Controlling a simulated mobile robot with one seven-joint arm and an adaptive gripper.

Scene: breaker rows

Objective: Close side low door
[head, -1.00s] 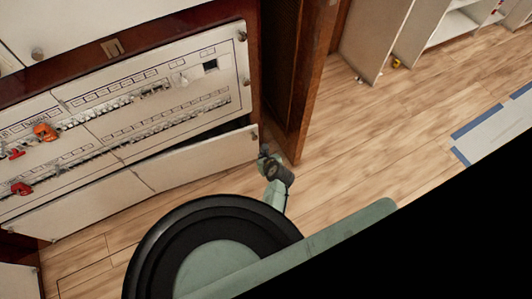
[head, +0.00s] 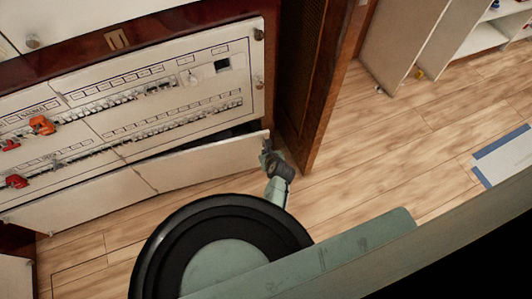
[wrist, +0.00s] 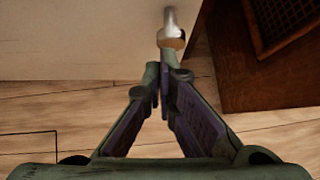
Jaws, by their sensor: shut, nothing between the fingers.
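The low door (head: 205,165) is a long white panel at the bottom of the breaker cabinet. It stands slightly ajar at its right part, with a dark wedge of gap along its top edge. My gripper (head: 268,150) is at the door's right end. In the wrist view the white door face (wrist: 75,40) fills the upper left. A metal knob (wrist: 171,36) sticks out near its right edge. My gripper's shut, empty fingers (wrist: 159,75) point at the knob and overlap its base in the picture. I cannot tell whether they touch.
The breaker panel (head: 150,90) with orange and red switches is above the door. Wooden floor (head: 400,150) is clear farther right, before white shelves (head: 470,35).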

